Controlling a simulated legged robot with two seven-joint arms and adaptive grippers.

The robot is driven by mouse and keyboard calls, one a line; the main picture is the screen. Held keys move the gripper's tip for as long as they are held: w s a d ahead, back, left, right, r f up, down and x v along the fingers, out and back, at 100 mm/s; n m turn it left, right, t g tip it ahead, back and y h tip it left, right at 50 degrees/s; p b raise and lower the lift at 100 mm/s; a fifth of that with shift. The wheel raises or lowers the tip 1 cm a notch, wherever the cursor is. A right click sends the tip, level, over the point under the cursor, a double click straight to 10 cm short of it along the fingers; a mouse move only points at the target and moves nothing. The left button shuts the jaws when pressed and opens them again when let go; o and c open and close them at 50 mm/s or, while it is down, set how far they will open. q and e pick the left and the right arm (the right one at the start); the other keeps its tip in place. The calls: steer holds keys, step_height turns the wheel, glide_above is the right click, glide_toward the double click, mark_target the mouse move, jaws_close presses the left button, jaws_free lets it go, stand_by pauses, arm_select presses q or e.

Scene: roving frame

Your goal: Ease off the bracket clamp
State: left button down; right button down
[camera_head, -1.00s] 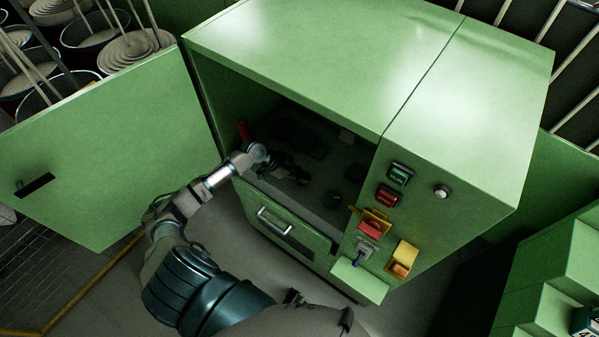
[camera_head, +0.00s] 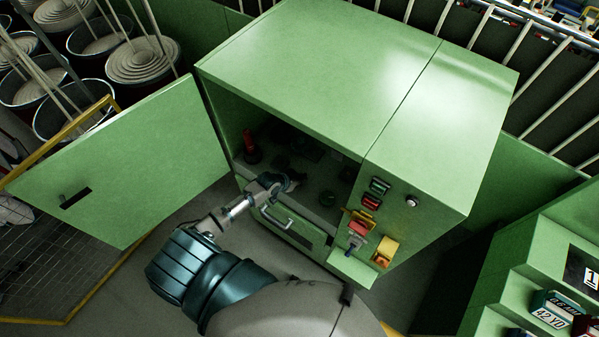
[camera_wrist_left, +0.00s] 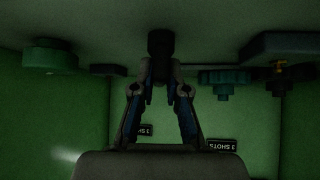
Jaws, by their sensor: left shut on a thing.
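My left gripper (camera_head: 284,183) reaches over the front edge of the open green cabinet, just above the drawer handle. In the left wrist view, its two fingers (camera_wrist_left: 160,78) come together at a small dark block-like part (camera_wrist_left: 160,42) and are shut on it. I cannot tell for sure that this part is the bracket clamp; the fingertips hide some of it. A dark green round knob (camera_wrist_left: 222,82) is to the right in that view, and another round green part (camera_wrist_left: 48,56) is to the left. My right gripper is not in view.
The cabinet door (camera_head: 130,165) stands open at left. A red-handled part (camera_head: 249,141) is inside at left. The drawer handle (camera_head: 275,218) sticks out below the opening. Buttons and a red-and-yellow switch (camera_head: 358,228) are on the right panel. Small labels (camera_wrist_left: 221,145) show inside.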

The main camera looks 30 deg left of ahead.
arm_select(q)
steer(key=shift+n+y+p, duration=0.7)
steer(key=shift+n+y, duration=0.1)
steer(key=shift+n, duration=0.3)
steer(key=c, duration=1.2)
jaws_free()
steer(key=shift+w+f, duration=0.1)
steer(key=v, duration=1.2)
steer(key=shift+f, duration=0.15)
